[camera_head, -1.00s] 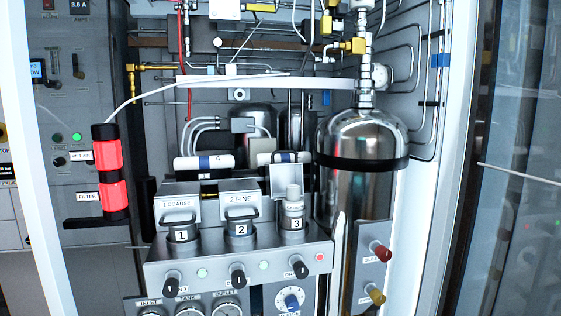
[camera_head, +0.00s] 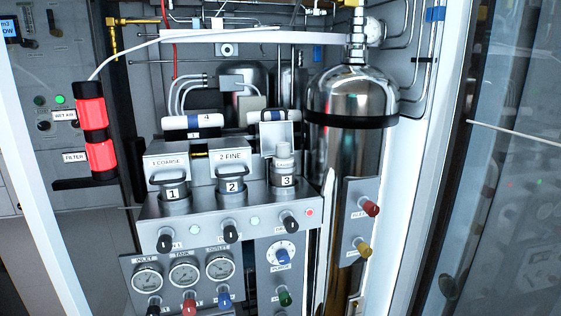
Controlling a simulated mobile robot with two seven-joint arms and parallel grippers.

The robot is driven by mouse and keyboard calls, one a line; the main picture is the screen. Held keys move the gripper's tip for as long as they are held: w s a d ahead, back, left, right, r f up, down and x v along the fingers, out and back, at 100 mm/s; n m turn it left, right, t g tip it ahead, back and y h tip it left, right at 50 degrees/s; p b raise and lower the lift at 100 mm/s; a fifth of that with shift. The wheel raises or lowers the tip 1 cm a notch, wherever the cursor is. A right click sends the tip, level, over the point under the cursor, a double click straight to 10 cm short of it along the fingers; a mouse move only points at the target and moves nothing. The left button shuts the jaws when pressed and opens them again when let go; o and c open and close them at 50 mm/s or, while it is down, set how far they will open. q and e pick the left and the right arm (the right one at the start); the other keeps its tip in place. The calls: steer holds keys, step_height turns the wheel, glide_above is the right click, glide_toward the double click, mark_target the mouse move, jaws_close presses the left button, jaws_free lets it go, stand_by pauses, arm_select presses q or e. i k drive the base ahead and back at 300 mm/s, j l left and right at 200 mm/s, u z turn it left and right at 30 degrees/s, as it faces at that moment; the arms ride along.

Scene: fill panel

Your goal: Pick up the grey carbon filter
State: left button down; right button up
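A light grey canister with a narrower cap (camera_head: 284,160) stands upright in the slot marked 3 (camera_head: 287,188) on the grey filter block; its small label is too blurred to read, and I take it for the carbon filter. Its lower part is hidden inside the slot. A square lid (camera_head: 276,138) stands raised behind it. To its left are the dark-handled slots 1 (camera_head: 172,185) and 2 (camera_head: 231,179), with covers marked COARSE and FINE. Neither of my grippers shows in the view.
A red light (camera_head: 310,212) glows beside slot 3. A tall steel cylinder (camera_head: 345,165) stands close on the right. Knobs, gauges (camera_head: 184,273) and valves project below. A red lamp-like cylinder (camera_head: 96,128) hangs left. A white frame post (camera_head: 418,200) and glass edge the right.

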mark_target(283, 158)
steer(key=k+j+z, duration=0.55)
steer(key=k+z, duration=0.7)
